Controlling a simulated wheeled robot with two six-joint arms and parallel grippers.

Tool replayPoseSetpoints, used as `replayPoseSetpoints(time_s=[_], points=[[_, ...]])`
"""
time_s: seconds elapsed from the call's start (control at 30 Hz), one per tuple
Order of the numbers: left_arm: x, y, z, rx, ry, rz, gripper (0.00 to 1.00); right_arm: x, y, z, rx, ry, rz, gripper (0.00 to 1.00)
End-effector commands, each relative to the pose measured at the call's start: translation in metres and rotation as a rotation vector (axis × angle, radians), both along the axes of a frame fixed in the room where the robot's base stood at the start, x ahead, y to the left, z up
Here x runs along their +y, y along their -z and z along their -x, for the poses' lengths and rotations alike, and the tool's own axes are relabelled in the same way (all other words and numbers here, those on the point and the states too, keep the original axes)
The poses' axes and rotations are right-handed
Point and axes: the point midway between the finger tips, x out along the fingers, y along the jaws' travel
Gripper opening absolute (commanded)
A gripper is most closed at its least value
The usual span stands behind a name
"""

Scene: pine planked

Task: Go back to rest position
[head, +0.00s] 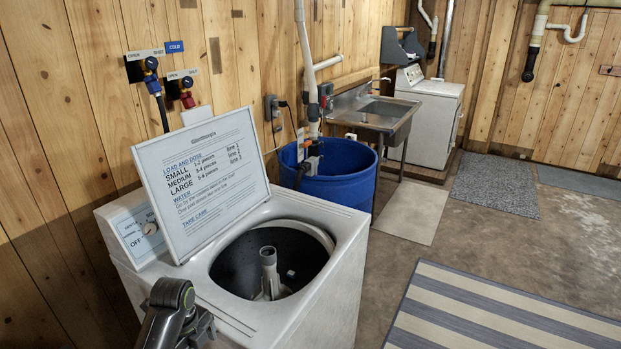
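A grey arm of mine, which I take to be the left, rises from the bottom edge in the head view, in front of the white washing machine (320,300). A dark part beside it, possibly my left gripper (200,327), is cut off low in the picture. I cannot make out its fingers or whether it is open or shut. It appears apart from the open tub. My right gripper is not in view. The washer's lid (205,180) stands raised, with printed loading instructions on its inside.
A blue barrel (340,185) stands behind the washer, then a steel sink (385,115) and a white machine (430,115). A plank wall with valves (150,75) borders the left. A striped rug (480,315) lies on open concrete floor (540,245) at right.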

Motion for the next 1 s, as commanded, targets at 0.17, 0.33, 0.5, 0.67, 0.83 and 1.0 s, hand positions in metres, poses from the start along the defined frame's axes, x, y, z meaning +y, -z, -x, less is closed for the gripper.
replayPoseSetpoints(time_s=[0.17,0.33,0.5,0.67,0.83,1.0], points=[[0.005,0.042,0.008,-0.001,-0.138,0.005,1.00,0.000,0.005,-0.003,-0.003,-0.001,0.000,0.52],[0.012,0.092,0.021,-0.006,-0.312,0.005,1.00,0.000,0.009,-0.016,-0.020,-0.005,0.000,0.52],[0.022,0.167,0.052,-0.014,-0.566,0.004,1.00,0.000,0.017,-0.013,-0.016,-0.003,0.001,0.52],[0.036,0.261,0.112,-0.036,-0.906,-0.003,1.00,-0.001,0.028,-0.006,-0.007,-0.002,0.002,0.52],[0.047,0.348,0.199,-0.069,-1.266,-0.005,1.00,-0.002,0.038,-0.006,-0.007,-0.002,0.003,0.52],[0.051,0.413,0.303,-0.104,-1.605,0.006,1.00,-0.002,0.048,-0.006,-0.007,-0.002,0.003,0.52]])
